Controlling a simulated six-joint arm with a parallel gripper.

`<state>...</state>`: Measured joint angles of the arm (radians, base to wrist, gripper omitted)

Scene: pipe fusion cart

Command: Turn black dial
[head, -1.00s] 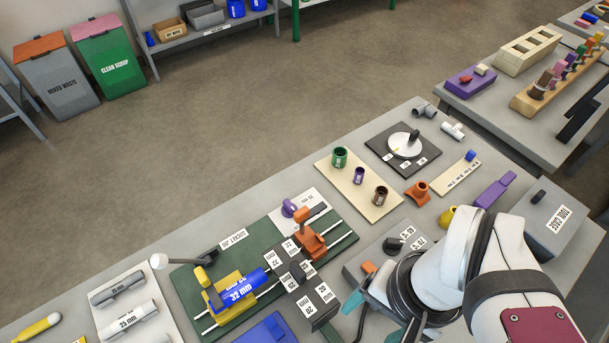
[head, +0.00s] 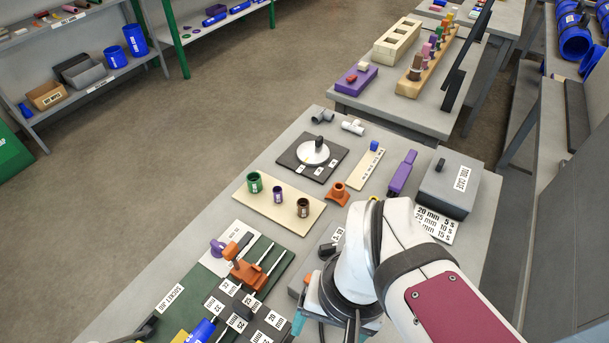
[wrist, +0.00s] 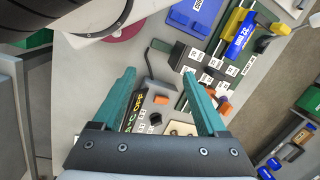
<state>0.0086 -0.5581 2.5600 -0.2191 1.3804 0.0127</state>
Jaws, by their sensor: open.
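The black dial (head: 328,250) sits on top of a grey box with white labels, partly hidden by my arm in the head view. In the wrist view the black dial (wrist: 155,118) lies between my two teal fingers, beside an orange button (wrist: 160,100) and a dark label strip. My gripper (wrist: 158,76) is open with nothing between its fingertips. It is over the grey box; the height above the dial is hard to judge. In the head view my arm covers most of the gripper.
A white disc (head: 303,154) with a black knob stands on a dark board farther back. A beige board (head: 290,220) with several coloured cups, an orange fitting (head: 339,193) and a grey tool case (head: 447,187) are near. The green rig (head: 190,300) lies to the left.

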